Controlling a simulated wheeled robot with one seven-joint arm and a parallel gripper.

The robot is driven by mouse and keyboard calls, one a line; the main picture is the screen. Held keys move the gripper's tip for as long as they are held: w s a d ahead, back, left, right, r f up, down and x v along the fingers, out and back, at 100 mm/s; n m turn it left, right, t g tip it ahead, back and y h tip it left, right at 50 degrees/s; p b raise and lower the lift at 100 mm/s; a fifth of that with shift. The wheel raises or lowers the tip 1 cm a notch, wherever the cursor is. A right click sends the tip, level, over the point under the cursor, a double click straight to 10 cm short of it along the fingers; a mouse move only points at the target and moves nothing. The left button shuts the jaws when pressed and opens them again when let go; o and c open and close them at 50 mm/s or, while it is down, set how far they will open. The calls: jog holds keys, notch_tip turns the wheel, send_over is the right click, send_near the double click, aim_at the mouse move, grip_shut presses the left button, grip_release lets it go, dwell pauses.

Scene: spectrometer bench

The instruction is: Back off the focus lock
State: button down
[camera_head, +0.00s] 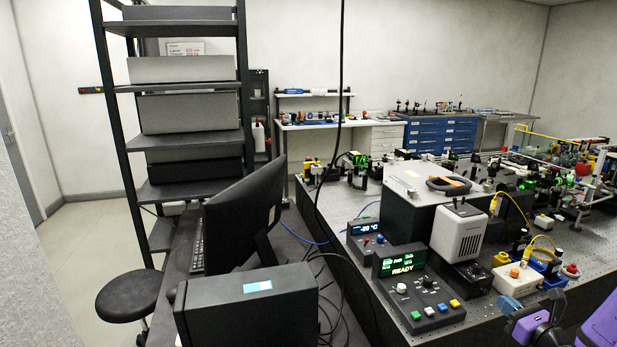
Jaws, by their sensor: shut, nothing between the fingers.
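I cannot pick out a part that is clearly the focus lock in this view. Purple and dark parts of my own arm show at the bottom right corner, over the bench's near right side.
A control box with a green READY display (402,268) and coloured buttons sits near the bench's front. Small fittings with knobs (517,279) crowd its near right side. A monitor (246,220), a dark box (247,306), a shelf rack (187,142) and a stool (134,295) stand left.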

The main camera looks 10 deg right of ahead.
jog(key=shift+s+d, duration=0.15)
jog(key=shift+s, duration=0.05)
